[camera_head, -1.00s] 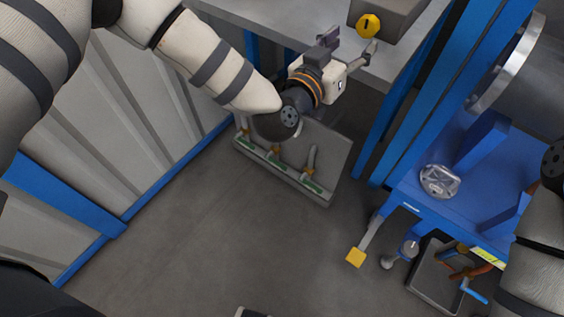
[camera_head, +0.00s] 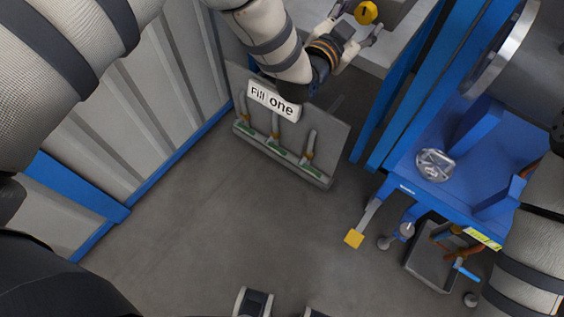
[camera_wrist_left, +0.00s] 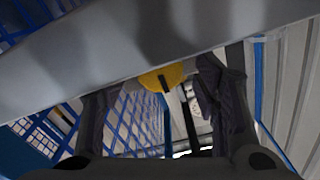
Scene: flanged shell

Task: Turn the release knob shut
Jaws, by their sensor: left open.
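The yellow knob (camera_head: 366,12), round with a black bar across its face, sits on the front of a grey box at the top of the head view. It also shows in the left wrist view (camera_wrist_left: 163,78), partly covered by a grey edge. My left gripper (camera_head: 357,22) is open around the knob's near side, one finger to each side of it. In the left wrist view my left gripper (camera_wrist_left: 157,98) has the knob between its spread fingers, with no clear contact.
The grey box stands on a grey bench (camera_head: 402,58) with blue posts. Below is a panel (camera_head: 330,120) with several pipes and a "Fill one" sign (camera_head: 273,100). A grey bin (camera_head: 425,262) stands below. The middle floor is clear.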

